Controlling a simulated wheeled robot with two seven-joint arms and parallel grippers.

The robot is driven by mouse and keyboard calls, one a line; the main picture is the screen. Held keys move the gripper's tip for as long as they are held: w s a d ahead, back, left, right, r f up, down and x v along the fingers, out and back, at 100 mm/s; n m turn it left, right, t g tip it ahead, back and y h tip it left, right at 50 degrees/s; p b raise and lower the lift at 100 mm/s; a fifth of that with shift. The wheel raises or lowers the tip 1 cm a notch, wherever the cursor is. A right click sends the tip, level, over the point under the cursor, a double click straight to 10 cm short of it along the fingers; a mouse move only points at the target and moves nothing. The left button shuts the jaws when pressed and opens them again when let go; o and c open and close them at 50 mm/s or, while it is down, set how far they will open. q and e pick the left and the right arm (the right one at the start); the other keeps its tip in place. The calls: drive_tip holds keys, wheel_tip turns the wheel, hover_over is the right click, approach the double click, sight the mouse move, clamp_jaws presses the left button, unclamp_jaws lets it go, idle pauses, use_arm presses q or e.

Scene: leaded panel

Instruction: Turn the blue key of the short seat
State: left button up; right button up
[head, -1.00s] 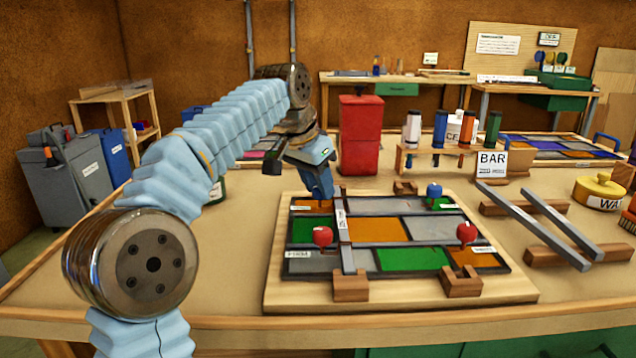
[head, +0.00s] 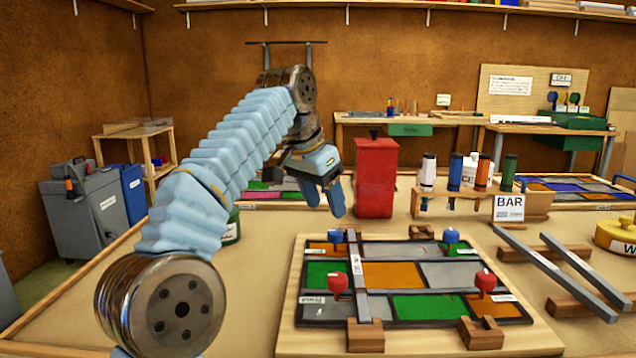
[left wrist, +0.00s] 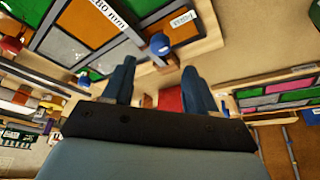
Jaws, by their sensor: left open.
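The leaded panel (head: 420,274) lies on a wooden board, with orange, green and grey panes. A blue key (head: 335,236) stands at its back left corner and another blue key (head: 451,236) at its back right. Red keys (head: 338,284) (head: 485,281) stand near the front. The labels by the blue keys are too small to read in the head view. My left gripper (head: 325,204) is open and empty, above and behind the back left blue key. In the left wrist view a blue key (left wrist: 160,43) shows just beyond the open fingers (left wrist: 158,68), not touched. My right gripper is out of view.
A red canister (head: 376,178) stands behind the panel, close right of my left gripper. A rack of bottles (head: 470,190) with a BAR sign (head: 508,207) and grey bars (head: 560,272) on wooden blocks are to the right.

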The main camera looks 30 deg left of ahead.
use_arm(q)
drive_tip(key=v, duration=0.5)
idle(0.6)
